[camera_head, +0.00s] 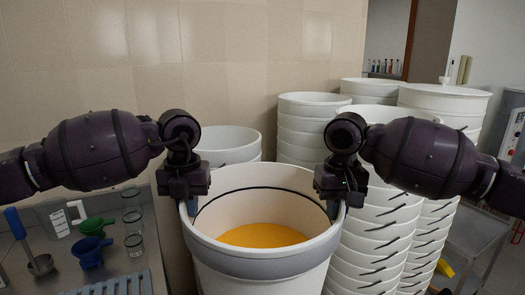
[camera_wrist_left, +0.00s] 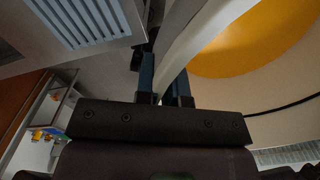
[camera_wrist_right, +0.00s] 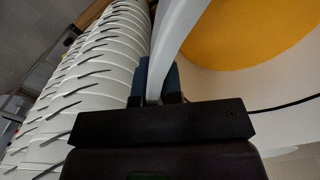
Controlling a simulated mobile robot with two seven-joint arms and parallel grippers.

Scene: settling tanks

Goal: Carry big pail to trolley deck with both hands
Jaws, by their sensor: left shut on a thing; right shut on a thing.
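The big pail (camera_head: 262,268) is white with a grey band below its rim and holds orange-yellow contents (camera_head: 262,236). It is upright in the middle of the head view. My left gripper (camera_head: 186,203) is shut on the left side of its rim, and the left wrist view shows the rim (camera_wrist_left: 178,50) between the fingers. My right gripper (camera_head: 340,205) is shut on the right side of the rim, which also shows between the fingers in the right wrist view (camera_wrist_right: 165,50). The pail's bottom is out of view. I cannot make out the trolley deck for sure.
Tall stacks of white pails (camera_head: 375,240) stand close on the right and behind. A metal bench (camera_head: 115,265) on the left carries a blue funnel (camera_head: 91,251), a green funnel (camera_head: 93,226) and glass jars. A grey metal surface (camera_head: 475,238) is at the far right. A tiled wall stands behind.

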